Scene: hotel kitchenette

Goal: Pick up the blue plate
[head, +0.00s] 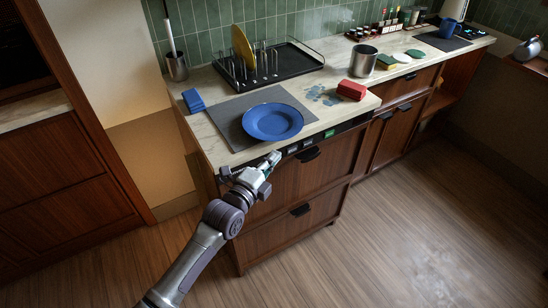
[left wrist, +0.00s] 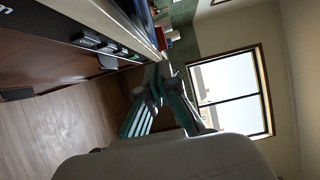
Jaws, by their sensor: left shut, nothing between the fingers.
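The blue plate (head: 273,121) lies flat on a grey mat (head: 232,129) on the counter, near its front edge. My left gripper (head: 274,159) is at the counter's front edge, just below and in front of the plate in the head view. It is shut and empty, apart from the plate. In the left wrist view its fingers (left wrist: 162,75) come together at the tips. A thin strip of blue by the counter edge shows at the top there, too little to tell what it is. My right gripper is not in view.
A black dish rack (head: 290,66) with a yellow plate (head: 243,47) stands behind. A blue sponge (head: 193,101) lies left of the mat. A red block (head: 351,90) and a steel pot (head: 363,61) stand to the right. Drawer handles (head: 307,154) protrude below the counter.

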